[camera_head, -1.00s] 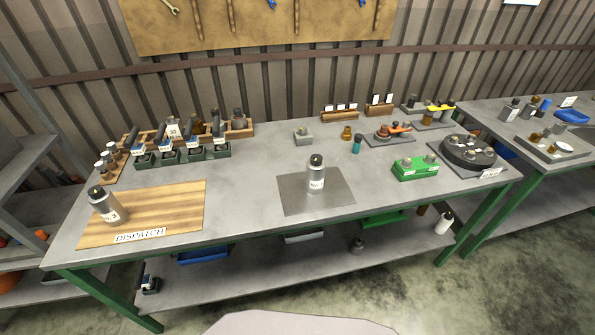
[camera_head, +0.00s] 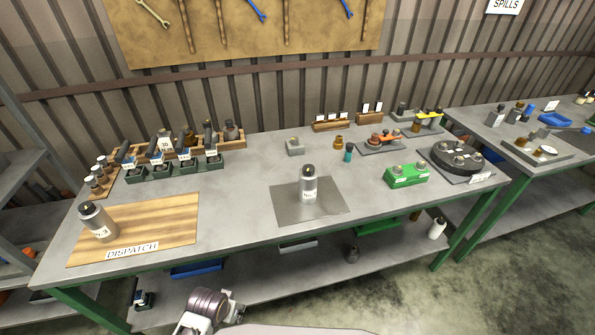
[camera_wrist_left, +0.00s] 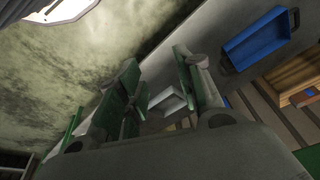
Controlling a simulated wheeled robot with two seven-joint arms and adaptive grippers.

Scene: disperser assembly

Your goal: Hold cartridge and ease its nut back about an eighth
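A grey cartridge (camera_head: 309,187) with a white label stands upright on a grey metal plate (camera_head: 333,208) in the middle of the bench. Its dark top end (camera_head: 308,170) is too small to make out the nut clearly. A similar grey cartridge (camera_head: 97,220) stands on the wooden DISPATCH board (camera_head: 175,217) at the left. My left arm shows at the bottom edge of the head view, well in front of and below the bench top. In the left wrist view my left gripper (camera_wrist_left: 158,88) has its two fingers apart with nothing between them. My right gripper is out of view.
A green block (camera_head: 407,177) and a round black fixture (camera_head: 456,158) stand right of the plate. A rack of dark green holders (camera_head: 175,169) is at the back left. The bench (camera_head: 240,215) is bare between board and plate. A blue tray (camera_wrist_left: 257,40) shows in the wrist view.

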